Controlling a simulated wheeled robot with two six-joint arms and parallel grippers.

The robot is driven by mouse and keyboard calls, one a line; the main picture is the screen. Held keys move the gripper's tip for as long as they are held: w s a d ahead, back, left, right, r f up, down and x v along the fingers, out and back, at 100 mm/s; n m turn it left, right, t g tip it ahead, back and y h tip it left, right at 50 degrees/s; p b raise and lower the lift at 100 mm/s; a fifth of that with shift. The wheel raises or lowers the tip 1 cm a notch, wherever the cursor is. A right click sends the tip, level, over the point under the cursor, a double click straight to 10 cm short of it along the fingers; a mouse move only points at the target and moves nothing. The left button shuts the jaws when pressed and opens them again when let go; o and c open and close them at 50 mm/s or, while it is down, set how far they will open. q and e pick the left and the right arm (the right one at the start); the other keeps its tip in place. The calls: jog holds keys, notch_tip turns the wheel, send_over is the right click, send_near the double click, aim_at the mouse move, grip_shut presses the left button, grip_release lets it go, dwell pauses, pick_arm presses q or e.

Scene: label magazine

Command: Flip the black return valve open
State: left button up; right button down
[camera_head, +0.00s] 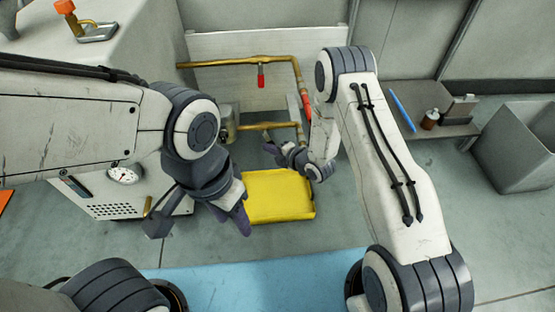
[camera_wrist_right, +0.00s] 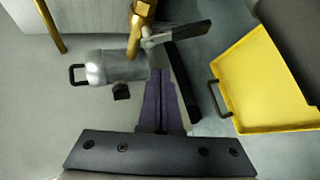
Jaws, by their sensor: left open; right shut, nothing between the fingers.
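In the right wrist view, a long black bar (camera_wrist_right: 181,82), which looks like the return valve's handle, runs down right of my right gripper. A grey metal piece (camera_wrist_right: 176,35) meets its upper end below a brass pipe (camera_wrist_right: 140,28). My right gripper (camera_wrist_right: 160,78) is shut and empty, its purple fingers close beside the bar. I cannot tell whether they touch it. In the head view my right gripper (camera_head: 274,147) is by the lower brass pipe (camera_head: 262,126); the valve is hard to make out there. My left gripper (camera_head: 232,212) is open and empty, left of the yellow tray.
A yellow tray (camera_head: 283,215) lies on the floor below the pipes. Red valve handles (camera_head: 261,77) (camera_head: 306,106) sit on the upper brass pipework. A shelf (camera_head: 455,128) and a grey bin (camera_head: 515,150) are at right.

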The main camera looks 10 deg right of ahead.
jog(key=s+a+r+m+g+h+p, duration=0.25)
jog(key=s+r+m, duration=0.25)
jog(key=r, duration=0.5)
jog(key=s+a+r+m+g+h+p, duration=0.1)
jog(key=s+r+m+g+h+p, duration=0.2)
jog(key=r, duration=0.8)
jog(key=s+d+r+m+g, duration=0.1)
jog(key=s+r+m, duration=0.2)
jog(key=s, duration=0.6)
jog(key=s+d+r+m+g+h+p, duration=0.1)
jog(key=s+r+m, duration=0.3)
jog(key=s, duration=0.5)
jog(key=s+d+r+m+g+p, duration=0.1)
jog(key=s+d+r+m+g, duration=0.1)
jog(key=s+r, duration=0.3)
jog(key=s+m+g, duration=0.1)
jog(key=s, duration=0.3)
jog(key=shift+s+r, duration=0.35)
jog(key=shift+d, duration=0.1)
